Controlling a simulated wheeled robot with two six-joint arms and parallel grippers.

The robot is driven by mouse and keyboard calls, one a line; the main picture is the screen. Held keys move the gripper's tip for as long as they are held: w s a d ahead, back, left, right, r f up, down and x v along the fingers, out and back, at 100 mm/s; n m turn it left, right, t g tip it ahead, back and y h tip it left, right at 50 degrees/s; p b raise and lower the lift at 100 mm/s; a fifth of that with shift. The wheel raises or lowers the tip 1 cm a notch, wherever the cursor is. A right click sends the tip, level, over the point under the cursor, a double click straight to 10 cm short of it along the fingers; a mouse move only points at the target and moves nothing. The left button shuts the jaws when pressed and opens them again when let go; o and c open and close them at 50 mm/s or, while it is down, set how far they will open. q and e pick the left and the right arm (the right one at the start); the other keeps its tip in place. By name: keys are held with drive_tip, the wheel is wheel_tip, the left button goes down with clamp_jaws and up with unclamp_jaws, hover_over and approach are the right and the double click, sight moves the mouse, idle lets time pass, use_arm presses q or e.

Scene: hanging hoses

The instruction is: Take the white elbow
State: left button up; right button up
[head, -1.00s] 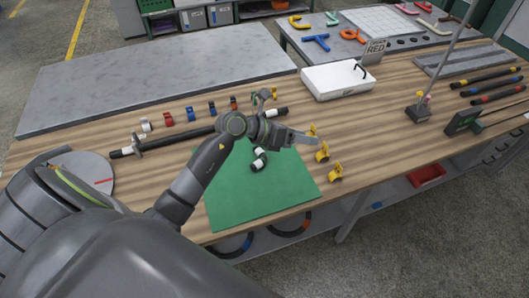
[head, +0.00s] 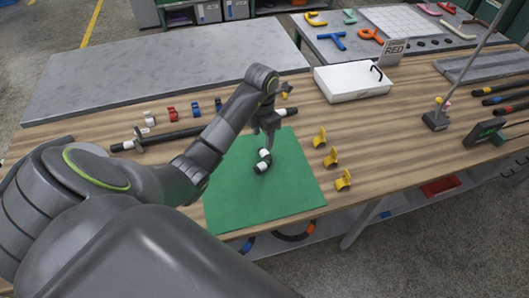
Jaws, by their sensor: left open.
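The white elbow (head: 264,154), a short curved piece with a white part and dark ends, lies on the green mat (head: 240,205). My left gripper (head: 268,138) points down just above and behind the elbow, over the far part of the mat. Its jaws are open and it seems to hold nothing. The fingertips are small and dark here, and I cannot tell whether they touch the elbow. My right gripper is not in view.
Several yellow clips (head: 331,158) stand right of the mat. A dark hose (head: 182,135) lies left of my gripper, with red and blue clips (head: 172,113) behind it. A white box (head: 345,84) and a stand with a thin rod (head: 436,120) are farther right.

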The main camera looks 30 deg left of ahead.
use_arm(q)
drive_tip(key=b, duration=0.9)
hover_over(262, 164)
drive_tip(key=f, duration=1)
drive_tip(key=shift+d, duration=0.3)
drive_tip(key=shift+a+f+b, duration=0.1)
drive_tip(key=shift+f+b, duration=0.5)
drive_tip(key=shift+b, duration=0.05)
drive_tip(key=shift+a+f+b, duration=0.2)
drive_tip(key=shift+f+b, duration=1)
drive_tip(key=shift+f, duration=0.75)
drive_tip(key=c, duration=1.1)
drive_tip(key=shift+r, duration=0.1)
